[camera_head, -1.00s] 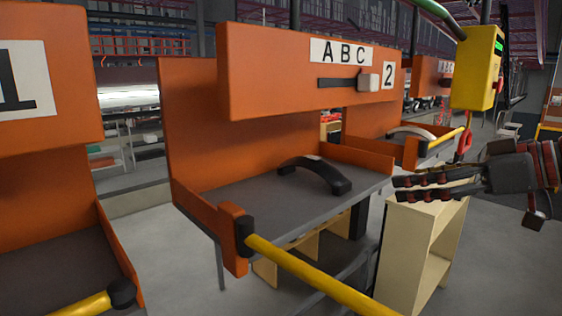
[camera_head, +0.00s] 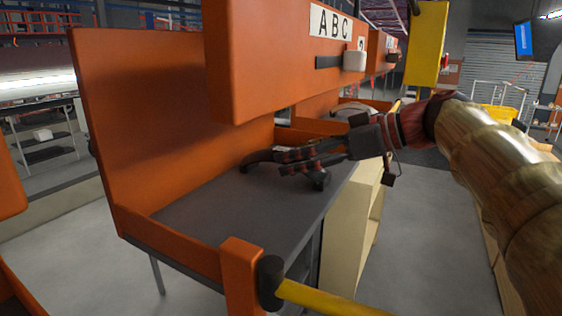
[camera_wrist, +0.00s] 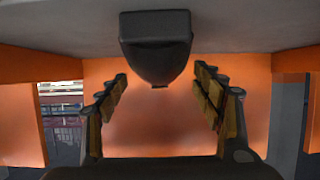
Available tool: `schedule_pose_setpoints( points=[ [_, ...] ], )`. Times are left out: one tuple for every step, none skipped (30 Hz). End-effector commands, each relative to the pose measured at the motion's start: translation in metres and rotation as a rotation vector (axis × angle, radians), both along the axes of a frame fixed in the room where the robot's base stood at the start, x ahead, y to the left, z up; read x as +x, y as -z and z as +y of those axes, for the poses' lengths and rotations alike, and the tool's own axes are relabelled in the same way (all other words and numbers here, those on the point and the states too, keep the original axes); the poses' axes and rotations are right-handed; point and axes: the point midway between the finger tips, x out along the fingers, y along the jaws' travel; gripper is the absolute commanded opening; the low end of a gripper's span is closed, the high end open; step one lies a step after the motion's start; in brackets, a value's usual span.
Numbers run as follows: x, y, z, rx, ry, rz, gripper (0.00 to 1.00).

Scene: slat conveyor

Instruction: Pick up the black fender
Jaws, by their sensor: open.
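The black fender (camera_head: 258,158) is a dark arched piece on the grey top of the orange-walled station (camera_head: 230,215), partly hidden behind my gripper. Its blocky end shows just below my fingers. In the wrist view the fender's end (camera_wrist: 155,45) is large, at top centre, between and beyond my fingers. My gripper (camera_head: 282,163) is at the fender in the head view, coming from the right. I cannot tell whether any finger touches the fender.
An orange overhead panel (camera_head: 265,65) labelled ABC hangs above the station. A yellow bar (camera_head: 335,298) with a black end juts from its front corner. A cream shelf unit (camera_head: 345,225) stands at its right. A yellow control box (camera_head: 427,45) hangs at upper right.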

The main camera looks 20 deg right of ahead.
Motion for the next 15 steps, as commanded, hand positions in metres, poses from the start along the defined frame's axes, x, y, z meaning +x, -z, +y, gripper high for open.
schedule_pose_setpoints(
  points=[
    [0.005, 0.001, 0.006, 0.001, -0.004, 0.003, 0.67],
    [0.008, 0.003, 0.009, 0.001, -0.004, 0.003, 0.67],
    [0.012, 0.005, 0.013, 0.001, -0.003, 0.002, 0.67],
    [0.015, 0.006, 0.016, 0.001, -0.004, 0.003, 0.67],
    [0.017, 0.008, 0.018, 0.001, -0.003, 0.002, 0.67],
    [0.020, 0.011, 0.021, 0.001, -0.003, 0.002, 0.67],
    [0.022, 0.012, 0.023, 0.001, -0.003, 0.002, 0.67],
    [0.024, 0.013, 0.025, 0.001, -0.002, 0.002, 0.67],
    [0.025, 0.014, 0.026, 0.000, -0.001, 0.002, 0.67],
    [0.026, 0.015, 0.026, 0.000, -0.001, 0.002, 0.67],
    [0.026, 0.015, 0.027, 0.000, -0.001, 0.001, 0.67],
    [0.027, 0.016, 0.027, -0.001, 0.000, 0.001, 0.67],
    [0.027, 0.016, 0.027, -0.001, 0.000, 0.001, 0.67],
    [0.027, 0.016, 0.027, -0.001, 0.000, 0.001, 0.67],
    [0.027, 0.016, 0.027, -0.001, 0.000, 0.001, 0.67]
  ],
)
